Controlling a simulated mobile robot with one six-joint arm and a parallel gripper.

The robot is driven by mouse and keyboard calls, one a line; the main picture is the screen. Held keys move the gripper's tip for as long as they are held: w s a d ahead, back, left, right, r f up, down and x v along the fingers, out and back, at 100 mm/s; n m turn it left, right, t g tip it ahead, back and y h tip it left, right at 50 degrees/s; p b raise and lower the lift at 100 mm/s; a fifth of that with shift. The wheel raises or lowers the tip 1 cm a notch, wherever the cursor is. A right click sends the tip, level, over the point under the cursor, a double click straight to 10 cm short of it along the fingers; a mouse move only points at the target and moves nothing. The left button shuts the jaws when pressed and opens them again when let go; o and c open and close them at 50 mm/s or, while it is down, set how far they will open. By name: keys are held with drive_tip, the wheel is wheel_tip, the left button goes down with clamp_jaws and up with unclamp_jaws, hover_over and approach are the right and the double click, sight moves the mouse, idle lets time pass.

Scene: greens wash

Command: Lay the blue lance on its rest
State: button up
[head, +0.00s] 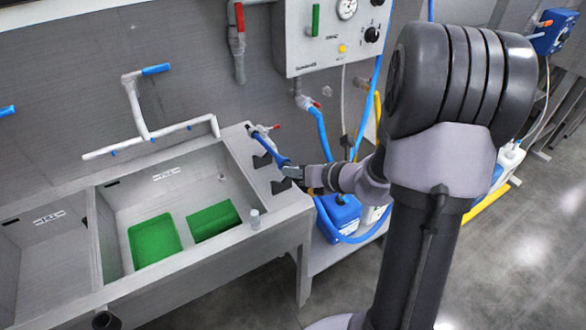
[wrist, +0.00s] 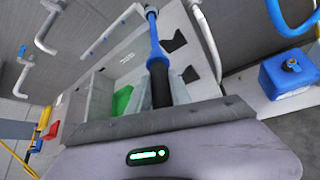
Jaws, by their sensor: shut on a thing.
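The blue lance (head: 269,145) is in my gripper (head: 291,173), at the right end of the sink counter. In the wrist view its blue tube (wrist: 154,38) points away from me, and its dark grip (wrist: 160,84) lies between my fingers (wrist: 160,96). The rest appears as two dark notched brackets on the counter's end, the far one (head: 262,160) and the near one (head: 281,186). In the wrist view the brackets (wrist: 174,42) stand just right of the lance, not under it. The lance's height above the counter is hard to tell.
The sink (head: 250,226) left of the brackets holds two green pieces (head: 154,240). A white pipe with a blue-handled tap (head: 134,104) runs behind it. A control box (head: 334,36) hangs on the wall. Blue hose and a blue canister (head: 340,214) are right of the counter.

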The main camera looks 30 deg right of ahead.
drive_tip(key=shift+f+b, duration=0.1)
drive_tip(key=shift+b, duration=0.2)
drive_tip(key=b, duration=0.2)
drive_tip(key=shift+f+t+b, duration=0.2)
drive_tip(key=shift+t+b, duration=0.15)
drive_tip(key=shift+t, duration=0.05)
drive_tip(key=shift+f+b, duration=0.1)
drive_tip(key=shift+b, duration=0.55)
wheel_tip(320, 180, down, 8)
drive_tip(key=b, duration=0.6)
drive_tip(key=shift+b, duration=0.35)
drive_tip(key=o, duration=0.9)
drive_tip(key=shift+o, duration=0.2)
drive_tip(key=shift+s+h, duration=0.1)
drive_tip(key=shift+h, duration=0.2)
